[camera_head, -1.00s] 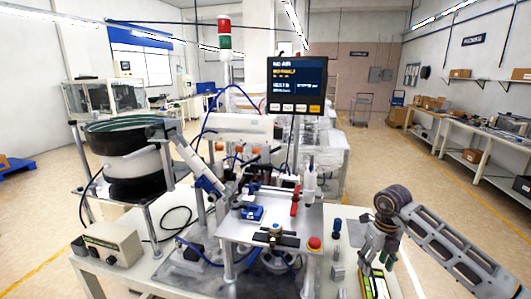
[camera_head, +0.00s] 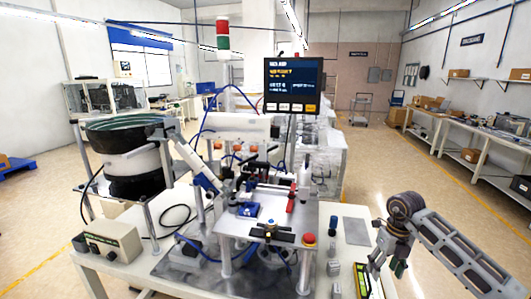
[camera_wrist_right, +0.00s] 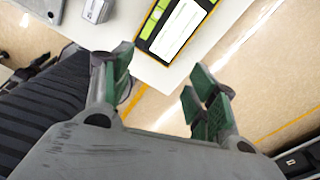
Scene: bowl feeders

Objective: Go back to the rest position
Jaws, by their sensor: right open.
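Floor and the table's edge show beyond the fingertips. My left gripper is in neither view.
A yellow-and-black framed panel (camera_head: 370,284) with green parts lies at the table's right edge, close by the right gripper; it also shows in the wrist view (camera_wrist_right: 148,33). Floor at right is clear.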

